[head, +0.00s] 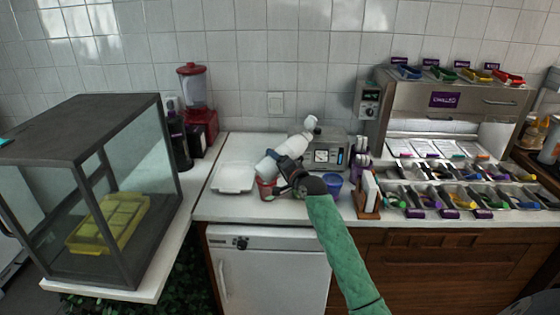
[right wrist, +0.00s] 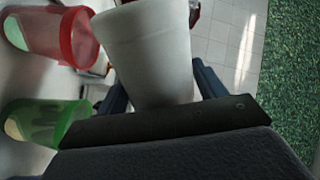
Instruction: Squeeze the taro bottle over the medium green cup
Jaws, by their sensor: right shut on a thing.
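My right gripper (head: 287,172) is shut on a white bottle (head: 267,165) and holds it tilted above the counter. In the right wrist view the bottle (right wrist: 152,50) fills the space between the fingers; no label shows, so I cannot confirm that it is taro. The green cup (right wrist: 45,122) is in the right wrist view, beside the bottle and apart from it. In the head view it is not clearly visible behind my gripper. A red cup (head: 265,188) is just below the bottle, also in the right wrist view (right wrist: 78,38). My left gripper is not in view.
A blue cup (head: 333,182) stands right of my gripper, near a wooden holder (head: 368,200). A white tray (head: 234,178) lies on the left. A grey machine (head: 327,150) stands behind. Topping bins (head: 455,197) are at the right, a glass case (head: 85,190) at the left.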

